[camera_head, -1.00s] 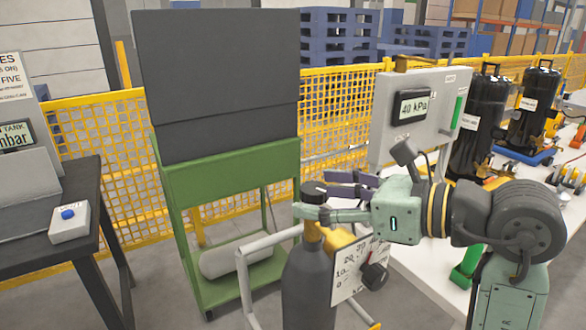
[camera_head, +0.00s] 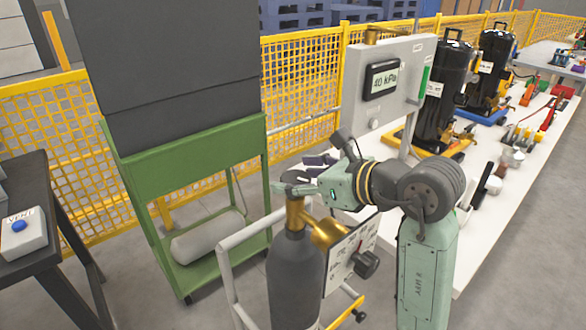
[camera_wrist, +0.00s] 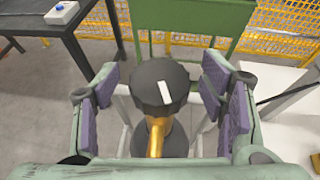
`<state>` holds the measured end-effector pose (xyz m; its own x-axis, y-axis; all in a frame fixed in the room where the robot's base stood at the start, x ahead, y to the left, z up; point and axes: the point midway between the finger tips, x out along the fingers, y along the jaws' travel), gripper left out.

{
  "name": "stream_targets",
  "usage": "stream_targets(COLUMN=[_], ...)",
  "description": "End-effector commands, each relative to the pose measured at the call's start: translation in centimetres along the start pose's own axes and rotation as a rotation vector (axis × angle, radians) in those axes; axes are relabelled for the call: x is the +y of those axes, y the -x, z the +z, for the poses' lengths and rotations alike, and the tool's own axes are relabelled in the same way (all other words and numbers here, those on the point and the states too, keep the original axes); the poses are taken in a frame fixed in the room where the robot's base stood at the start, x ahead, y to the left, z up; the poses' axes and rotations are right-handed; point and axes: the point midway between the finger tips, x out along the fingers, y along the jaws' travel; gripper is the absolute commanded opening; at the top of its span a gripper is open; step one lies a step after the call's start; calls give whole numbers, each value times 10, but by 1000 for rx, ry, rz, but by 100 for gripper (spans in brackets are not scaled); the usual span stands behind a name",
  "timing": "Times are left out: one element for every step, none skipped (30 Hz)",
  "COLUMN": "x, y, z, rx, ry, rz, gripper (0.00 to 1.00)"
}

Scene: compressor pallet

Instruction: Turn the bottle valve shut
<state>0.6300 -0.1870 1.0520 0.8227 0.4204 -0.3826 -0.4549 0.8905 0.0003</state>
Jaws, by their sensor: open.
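The dark grey bottle (camera_head: 294,275) stands upright on a trolley frame, with a brass neck and valve body (camera_head: 297,213) on top. The round black valve handwheel (camera_wrist: 160,84) with a white mark sits between the fingers of my gripper (camera_wrist: 162,100) in the wrist view. Finger pads are on both sides of it, with a visible gap on each side. My gripper also shows in the head view (camera_head: 300,180), open at the height of the handwheel (camera_head: 296,177), which it partly hides. A gauge plate with a black knob (camera_head: 366,264) is beside the valve.
A green cart (camera_head: 185,165) with a dark panel stands behind the bottle. A grey box with a display reading 40 kPa (camera_head: 383,80) stands behind my arm. A white bench (camera_head: 470,215) holds black tanks and tools. A dark table (camera_head: 50,240) with a blue button box is at left.

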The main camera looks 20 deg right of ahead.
Motion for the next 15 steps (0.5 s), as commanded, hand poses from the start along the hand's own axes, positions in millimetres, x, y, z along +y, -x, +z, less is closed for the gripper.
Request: stream_targets(x=[0, 0, 0, 0, 0, 0, 0, 0, 0, 0, 0, 0, 0, 0, 0], y=[-5, -8, -11, -13, -14, -15, -16, -16, -16, -16, -16, -16, -16, -16, -16], z=[1, 1, 1, 1, 0, 0, 0, 0, 0, 0, 0, 0, 0, 0, 0], rx=[0, 0, 1, 1, 1, 1, 1, 1, 0, 0, 0, 0, 0, 0, 0], ry=[-2, -1, -1, -1, -1, -1, -1, -1, -1, 0, 0, 0, 0, 0, 0], rz=[1, 1, 2, 1, 1, 0, 0, 0, 0, 0, 0, 0, 0, 0, 0], gripper=[65, 65, 65, 65, 65, 65, 65, 65, 65, 65, 65, 65, 65, 65, 62])
